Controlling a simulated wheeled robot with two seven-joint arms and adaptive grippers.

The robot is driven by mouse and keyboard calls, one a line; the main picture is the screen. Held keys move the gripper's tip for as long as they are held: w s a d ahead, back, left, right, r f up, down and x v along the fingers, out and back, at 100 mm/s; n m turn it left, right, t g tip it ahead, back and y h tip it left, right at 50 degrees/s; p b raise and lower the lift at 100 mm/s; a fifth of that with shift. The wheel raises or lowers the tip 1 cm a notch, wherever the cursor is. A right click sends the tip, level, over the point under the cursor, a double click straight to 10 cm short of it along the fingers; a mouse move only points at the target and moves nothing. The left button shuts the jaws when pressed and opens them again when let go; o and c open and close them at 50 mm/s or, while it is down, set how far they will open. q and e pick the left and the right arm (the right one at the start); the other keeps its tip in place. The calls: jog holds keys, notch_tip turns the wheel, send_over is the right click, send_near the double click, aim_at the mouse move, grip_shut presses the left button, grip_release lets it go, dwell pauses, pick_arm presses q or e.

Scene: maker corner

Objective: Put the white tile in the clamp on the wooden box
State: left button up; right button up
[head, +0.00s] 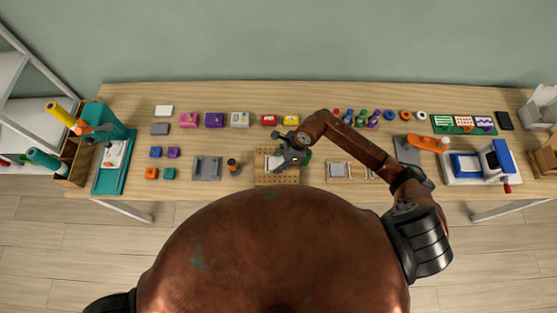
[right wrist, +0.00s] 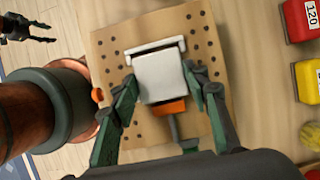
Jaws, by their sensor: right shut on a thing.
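The wooden box (right wrist: 205,40) has a top full of holes and shows at the table's front in the head view (head: 278,181). On it is a clamp with a pale bar (right wrist: 155,48), an orange jaw (right wrist: 170,107) and a grey screw (right wrist: 173,130). The white tile (right wrist: 160,77) lies between the pale bar and the orange jaw. My right gripper (right wrist: 160,74) is shut on the tile by its two side edges; it also shows in the head view (head: 280,160). I cannot tell whether the tile rests on the box. My left gripper (right wrist: 40,32) is open and empty, away from the box.
Another white piece (head: 164,111) lies at back left.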

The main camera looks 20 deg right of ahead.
jog(key=shift+f, duration=0.1)
jog(key=o, duration=1.1)
jog(key=shift+o, duration=0.2)
jog(key=b+v, duration=0.1)
jog(key=v, duration=1.1)
